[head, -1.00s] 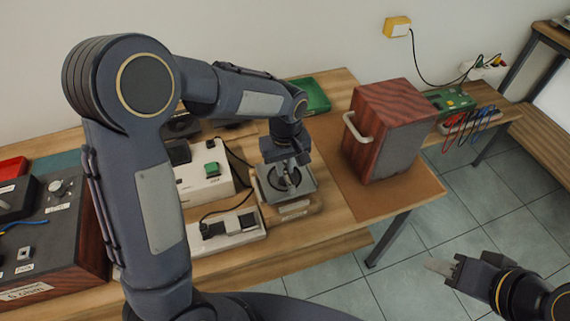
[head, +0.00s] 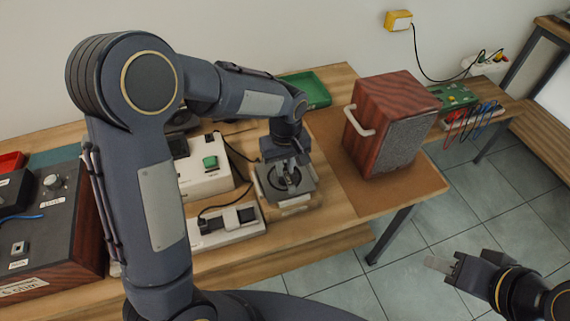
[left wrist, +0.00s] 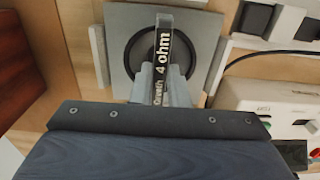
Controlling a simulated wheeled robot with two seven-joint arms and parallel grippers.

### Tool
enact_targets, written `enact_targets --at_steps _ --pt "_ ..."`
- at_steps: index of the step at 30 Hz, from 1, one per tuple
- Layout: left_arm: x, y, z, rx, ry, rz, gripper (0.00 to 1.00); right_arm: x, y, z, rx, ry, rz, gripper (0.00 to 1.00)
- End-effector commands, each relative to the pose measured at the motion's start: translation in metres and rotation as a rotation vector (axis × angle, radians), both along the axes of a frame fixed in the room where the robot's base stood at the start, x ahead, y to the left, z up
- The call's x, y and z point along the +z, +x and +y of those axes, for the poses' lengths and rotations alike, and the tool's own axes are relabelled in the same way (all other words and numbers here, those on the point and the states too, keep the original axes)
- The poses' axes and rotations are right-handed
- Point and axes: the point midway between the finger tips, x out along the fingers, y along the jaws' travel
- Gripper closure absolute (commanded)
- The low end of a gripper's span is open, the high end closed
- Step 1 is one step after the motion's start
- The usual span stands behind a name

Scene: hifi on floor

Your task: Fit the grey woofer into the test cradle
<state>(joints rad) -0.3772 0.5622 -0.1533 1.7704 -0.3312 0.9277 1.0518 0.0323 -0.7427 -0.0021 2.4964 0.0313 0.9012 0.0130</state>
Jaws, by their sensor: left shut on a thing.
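The grey woofer (head: 268,194) is a square grey plate with a dark round cone. It also shows in the left wrist view (left wrist: 119,22), where a bar marked "4 ohm" (left wrist: 164,45) crosses its cone. My left gripper (head: 287,170) points down and is shut on this bar; its fingers also show in the left wrist view (left wrist: 160,84). The test cradle (head: 296,209) is mostly hidden under the woofer. Grey strips (left wrist: 99,55) flank the plate on both sides. I cannot tell whether the plate is fully seated. My right gripper (head: 441,265) is over the floor at right; its jaw opening is unclear.
A white device with a green button (head: 208,163) and a white unit with black parts (head: 228,226) stand left of the cradle. A wooden speaker box with a handle (head: 385,125) stands to the right. A green tray (head: 305,91) lies behind. Bare tabletop lies in front.

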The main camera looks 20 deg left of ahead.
Motion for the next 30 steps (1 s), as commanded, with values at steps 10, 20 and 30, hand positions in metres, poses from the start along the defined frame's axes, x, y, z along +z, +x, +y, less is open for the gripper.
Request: enact_targets --at_steps 10,20,30 --pt "0.001 0.0 0.0 0.0 0.0 -0.001 0.6 0.0 0.0 0.0 0.0 0.0 0.0 0.64" --pt "0.015 0.001 0.0 0.0 -0.001 -0.003 0.6 0.0 0.0 0.0 0.0 0.0 0.0 0.64" --pt "0.069 0.001 0.0 0.0 -0.001 -0.004 0.6 0.001 0.0 0.0 0.0 0.0 0.0 0.64"
